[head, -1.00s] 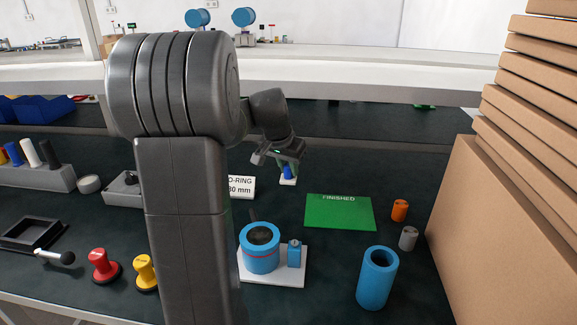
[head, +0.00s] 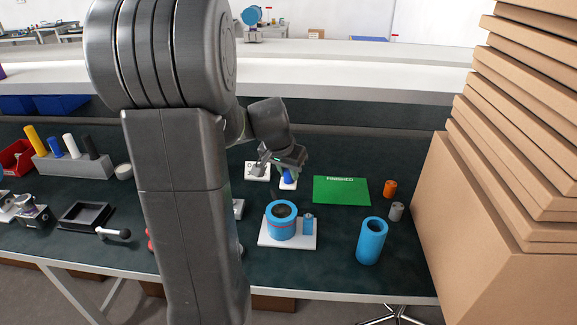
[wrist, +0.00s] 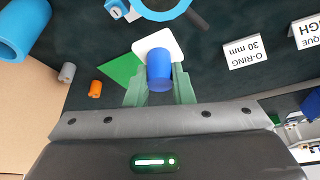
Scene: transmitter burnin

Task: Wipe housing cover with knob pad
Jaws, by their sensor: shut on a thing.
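My gripper (head: 288,168) is shut on the blue knob (head: 288,175) of a knob pad, whose white square pad (head: 289,185) faces downward. In the wrist view the green fingers hold the blue knob (wrist: 160,70) from both sides, with the white pad (wrist: 148,42) beyond it. I cannot tell if the pad touches the bench. A round blue housing (head: 281,225) with a dark round top stands on a white plate (head: 265,240), nearer than my gripper and apart from it. I cannot tell whether its top is the housing cover. Its ring shows partly in the wrist view (wrist: 165,14).
A green FINISHED mat (head: 341,191) lies right of my gripper. An orange cylinder (head: 390,189), a grey one (head: 396,211) and a tall hollow blue cylinder (head: 371,241) stand farther right. Stacked cardboard boxes (head: 480,220) bound the right side. An O-RING label (wrist: 246,52) stands nearby.

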